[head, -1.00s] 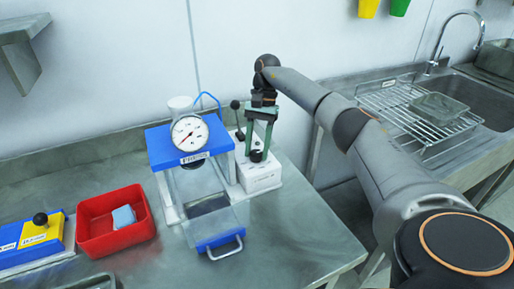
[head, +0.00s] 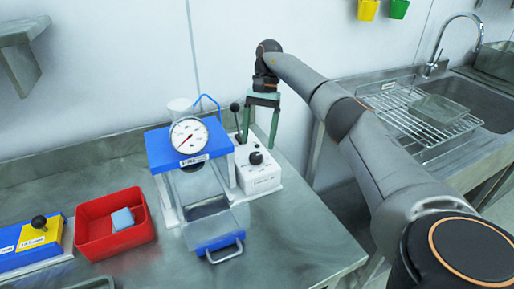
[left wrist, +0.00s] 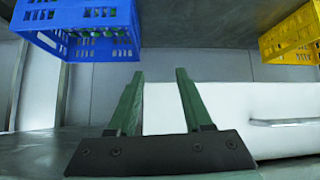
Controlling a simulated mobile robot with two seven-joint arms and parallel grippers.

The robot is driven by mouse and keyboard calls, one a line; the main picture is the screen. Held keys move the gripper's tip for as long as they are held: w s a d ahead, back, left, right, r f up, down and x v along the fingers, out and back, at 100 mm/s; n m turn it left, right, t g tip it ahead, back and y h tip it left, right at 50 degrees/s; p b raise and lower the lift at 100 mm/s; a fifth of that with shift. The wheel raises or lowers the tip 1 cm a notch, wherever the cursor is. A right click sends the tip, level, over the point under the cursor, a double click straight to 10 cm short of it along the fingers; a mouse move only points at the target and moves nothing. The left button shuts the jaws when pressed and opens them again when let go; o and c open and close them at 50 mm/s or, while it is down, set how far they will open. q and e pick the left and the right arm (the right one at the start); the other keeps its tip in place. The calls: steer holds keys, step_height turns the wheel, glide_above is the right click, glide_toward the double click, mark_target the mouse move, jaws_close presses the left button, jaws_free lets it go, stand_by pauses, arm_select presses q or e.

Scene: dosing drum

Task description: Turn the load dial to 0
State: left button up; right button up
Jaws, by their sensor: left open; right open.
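The load dial appears to be the black knob (head: 256,158) on top of a white control box (head: 258,176), right of the blue-topped press. A black-balled lever (head: 236,108) stands at the box's back left. My right gripper (head: 260,140) is open and empty, its green fingers pointing down above and behind the knob, apart from it. The knob's pointer setting is too small to read. My left gripper (left wrist: 155,100) is open and empty in the left wrist view, away from the dial; it is not in the head view.
The press (head: 190,150) carries a round gauge (head: 189,136) and a clear front with a handle. A red bin (head: 113,225) holds a light-blue block. A blue crate (left wrist: 80,25) and a yellow crate (left wrist: 290,38) show in the left wrist view. The bench front right is clear.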

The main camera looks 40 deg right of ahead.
steer(key=shift+p+v, duration=0.45)
steer(key=shift+v, duration=1.35)
steer(key=shift+s+f, duration=0.1)
steer(key=shift+f, duration=0.05)
